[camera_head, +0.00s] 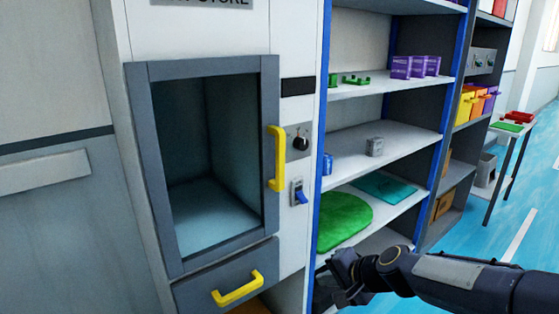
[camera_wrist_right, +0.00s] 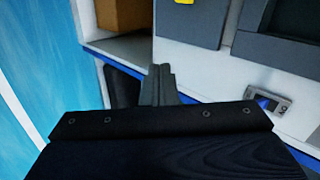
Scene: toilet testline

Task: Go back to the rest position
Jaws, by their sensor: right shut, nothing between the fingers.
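My right gripper (camera_head: 345,276) is in the lower middle of the head view, its arm coming in from the right. It hangs in front of the lowest part of the shelf unit. It is shut and empty. In the right wrist view its closed fingers (camera_wrist_right: 159,84) point towards the lower part of the cabinet. My left gripper does not show in either view.
A grey cabinet with a glass door (camera_head: 210,150) and yellow handle (camera_head: 276,158) stands at the left. Beside it, shelves hold a green round mat (camera_head: 343,220), a teal mat (camera_head: 384,187) and purple boxes (camera_head: 415,66). Blue floor (camera_head: 535,195) is clear at the right.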

